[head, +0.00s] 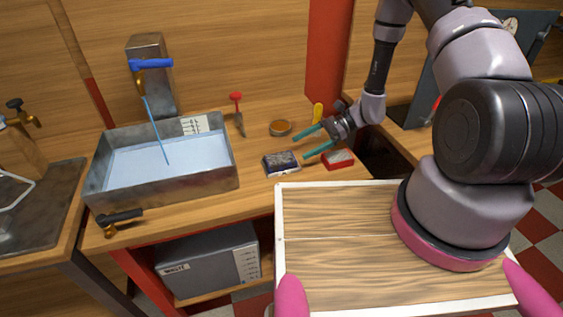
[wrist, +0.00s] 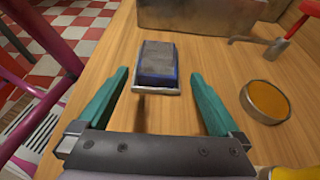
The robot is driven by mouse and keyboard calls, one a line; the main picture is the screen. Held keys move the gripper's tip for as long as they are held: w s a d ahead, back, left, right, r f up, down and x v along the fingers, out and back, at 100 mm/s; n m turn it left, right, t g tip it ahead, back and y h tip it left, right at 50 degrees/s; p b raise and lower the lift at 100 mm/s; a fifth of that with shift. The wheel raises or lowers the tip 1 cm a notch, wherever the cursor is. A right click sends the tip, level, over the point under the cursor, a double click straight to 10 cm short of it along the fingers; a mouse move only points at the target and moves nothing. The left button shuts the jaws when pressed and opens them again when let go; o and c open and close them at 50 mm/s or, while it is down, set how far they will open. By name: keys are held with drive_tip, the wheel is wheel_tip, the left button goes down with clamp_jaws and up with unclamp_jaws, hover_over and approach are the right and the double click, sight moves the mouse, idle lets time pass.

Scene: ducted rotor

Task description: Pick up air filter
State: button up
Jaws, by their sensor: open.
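A small dark rectangular block with a grey top and blue sides, which looks like the air filter (head: 282,161), lies on the wooden bench right of the metal basin. In the wrist view the block (wrist: 157,61) sits on a thin pale base, ahead of my fingers and roughly centred between them. My gripper (head: 299,149) is open and empty, its teal fingers pointing left toward the block. The fingertips (wrist: 159,76) appear close to the block's near end; I cannot tell whether they touch it.
A round orange-topped tin (head: 280,128) lies behind the block, and a red item (head: 338,160) lies to its right. The water-filled metal basin (head: 101,197) stands left. A white-edged wooden board (head: 330,260) is in front.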

sight(283, 157)
drive_tip(key=x, duration=0.7)
drive_tip(key=shift+s+a+f, duration=0.15)
drive_tip(key=shift+s+a, duration=0.1)
drive_tip(key=shift+c, duration=0.3)
drive_tip(key=c, duration=1.2)
drive_tip(key=shift+c, duration=0.2)
